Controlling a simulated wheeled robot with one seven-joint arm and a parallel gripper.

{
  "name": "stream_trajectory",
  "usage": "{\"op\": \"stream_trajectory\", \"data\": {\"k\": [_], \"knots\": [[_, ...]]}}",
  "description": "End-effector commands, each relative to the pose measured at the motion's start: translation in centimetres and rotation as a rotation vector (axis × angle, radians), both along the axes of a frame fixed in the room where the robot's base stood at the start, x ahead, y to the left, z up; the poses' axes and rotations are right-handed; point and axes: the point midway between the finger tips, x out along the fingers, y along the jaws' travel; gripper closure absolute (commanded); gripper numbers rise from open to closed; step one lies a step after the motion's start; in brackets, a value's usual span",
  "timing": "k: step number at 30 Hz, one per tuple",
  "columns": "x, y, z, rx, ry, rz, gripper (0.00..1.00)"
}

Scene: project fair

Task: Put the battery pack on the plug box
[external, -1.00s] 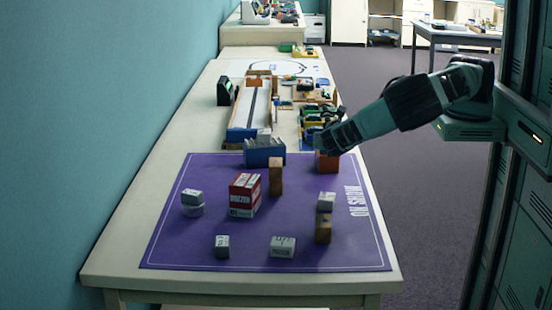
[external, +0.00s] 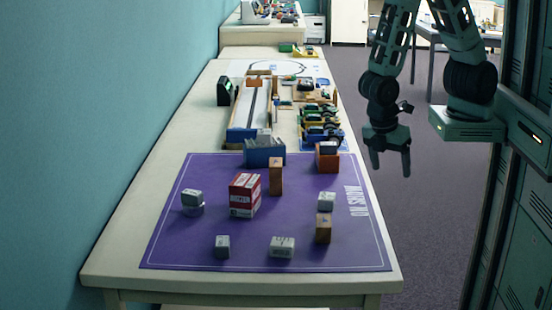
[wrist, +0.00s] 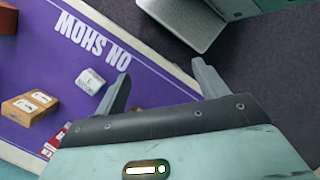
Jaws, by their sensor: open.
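The labels are too small to tell which block is the battery pack or the plug box. A pale grey block (external: 327,200) and a tan block (external: 323,229) stand at the mat's right; the wrist view also shows the pale block (wrist: 90,81) and tan block (wrist: 28,107). My gripper (external: 392,168) is open and empty, off the table's right edge. Its spread fingers show in the wrist view (wrist: 160,72).
Behind the mat are a blue bin (external: 264,155) and toy cars (external: 322,130).

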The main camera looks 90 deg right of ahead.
Motion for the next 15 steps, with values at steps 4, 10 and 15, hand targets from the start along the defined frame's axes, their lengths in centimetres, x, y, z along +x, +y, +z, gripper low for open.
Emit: {"op": "stream_trajectory", "data": {"k": [4, 10, 15], "knots": [[-2.0, 3.5, 5.8, 0.111, -0.081, -0.075, 0.28], [-5.0, 5.4, 11.1, 0.177, -0.185, -0.143, 0.28], [-6.5, 5.7, 12.9, 0.188, -0.234, -0.17, 0.28]]}}
